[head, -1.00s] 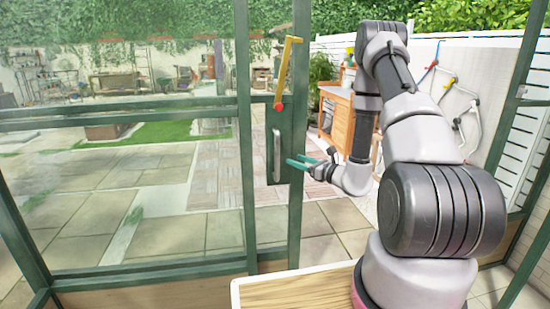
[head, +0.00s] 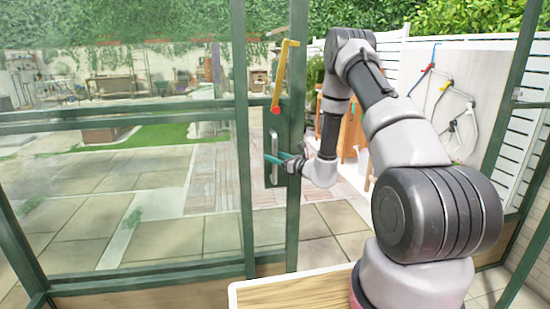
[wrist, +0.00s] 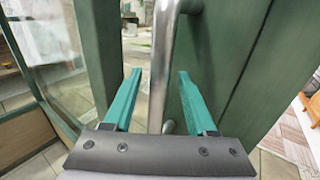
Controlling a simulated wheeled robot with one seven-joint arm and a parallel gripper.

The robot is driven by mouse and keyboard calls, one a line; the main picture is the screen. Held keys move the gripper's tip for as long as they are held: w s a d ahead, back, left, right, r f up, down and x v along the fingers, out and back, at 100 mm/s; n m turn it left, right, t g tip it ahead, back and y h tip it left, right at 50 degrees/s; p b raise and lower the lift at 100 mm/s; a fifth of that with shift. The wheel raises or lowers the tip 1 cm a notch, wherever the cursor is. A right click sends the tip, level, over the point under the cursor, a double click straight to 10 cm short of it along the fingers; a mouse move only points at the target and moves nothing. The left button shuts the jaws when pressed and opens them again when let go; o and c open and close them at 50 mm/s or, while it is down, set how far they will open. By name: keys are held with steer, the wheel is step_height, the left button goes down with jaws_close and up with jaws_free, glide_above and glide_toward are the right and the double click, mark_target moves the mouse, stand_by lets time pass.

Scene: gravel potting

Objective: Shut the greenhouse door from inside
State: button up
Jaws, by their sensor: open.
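The greenhouse door (head: 296,215) has a green frame and stands left of an open gap. A vertical metal pull handle (head: 274,142) is on its green plate. My gripper (head: 277,159) is at the handle, with its teal fingers open. In the wrist view, the handle (wrist: 161,60) runs upright between the two fingers of my gripper (wrist: 158,74), one on each side. Gaps show beside the bar, so the fingers are not closed on it. A yellow lever (head: 286,66) with a red pivot is mounted above the handle.
A wood-topped table (head: 290,292) with a white edge lies in front, below the door. Glazed panels (head: 150,210) extend left. Outside are paving and a wooden cabinet (head: 352,132). A white wall (head: 460,95) with hanging hoses is at right.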

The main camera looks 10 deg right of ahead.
jaws_close()
stand_by(1.4)
